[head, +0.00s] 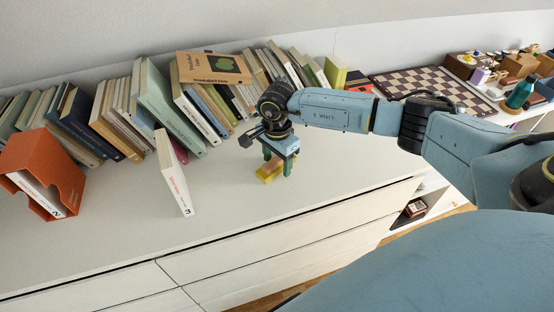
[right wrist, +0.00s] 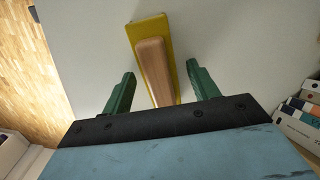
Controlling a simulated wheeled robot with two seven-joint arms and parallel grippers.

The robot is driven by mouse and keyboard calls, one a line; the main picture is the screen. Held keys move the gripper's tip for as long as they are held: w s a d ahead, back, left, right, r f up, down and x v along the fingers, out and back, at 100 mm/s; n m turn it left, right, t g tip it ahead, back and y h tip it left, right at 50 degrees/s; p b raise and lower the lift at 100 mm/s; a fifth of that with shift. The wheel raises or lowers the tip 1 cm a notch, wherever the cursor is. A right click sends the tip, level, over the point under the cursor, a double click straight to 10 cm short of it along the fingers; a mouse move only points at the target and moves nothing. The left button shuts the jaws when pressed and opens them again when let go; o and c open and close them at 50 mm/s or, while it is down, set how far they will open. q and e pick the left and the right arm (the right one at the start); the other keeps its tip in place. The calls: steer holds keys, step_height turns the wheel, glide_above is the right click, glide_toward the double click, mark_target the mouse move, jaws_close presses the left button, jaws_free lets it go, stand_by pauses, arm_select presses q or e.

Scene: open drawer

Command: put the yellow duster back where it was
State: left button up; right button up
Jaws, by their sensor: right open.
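The yellow duster (head: 268,171) lies on the white dresser top near its front edge, under my right gripper (head: 279,166). In the right wrist view the duster (right wrist: 150,27) shows a yellow base with a wooden handle (right wrist: 154,68) on top. The handle points down between the two green fingers of my right gripper (right wrist: 160,92). The fingers stand apart on either side of the handle, with a gap on each side. Whether the fingertips reach down to the duster's height is hard to tell. My left gripper is not in view.
A row of leaning books (head: 150,105) lines the back of the dresser top (head: 240,205). A white book (head: 174,175) stands alone left of my gripper, and an orange book box (head: 48,172) is at far left. A chessboard (head: 432,88) lies at the back right.

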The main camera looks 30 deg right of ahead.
mark_target(277, 159)
steer(key=shift+r, duration=0.25)
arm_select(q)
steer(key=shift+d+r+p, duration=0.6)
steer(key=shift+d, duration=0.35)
arm_select(e)
step_height(277, 159, up, 12)
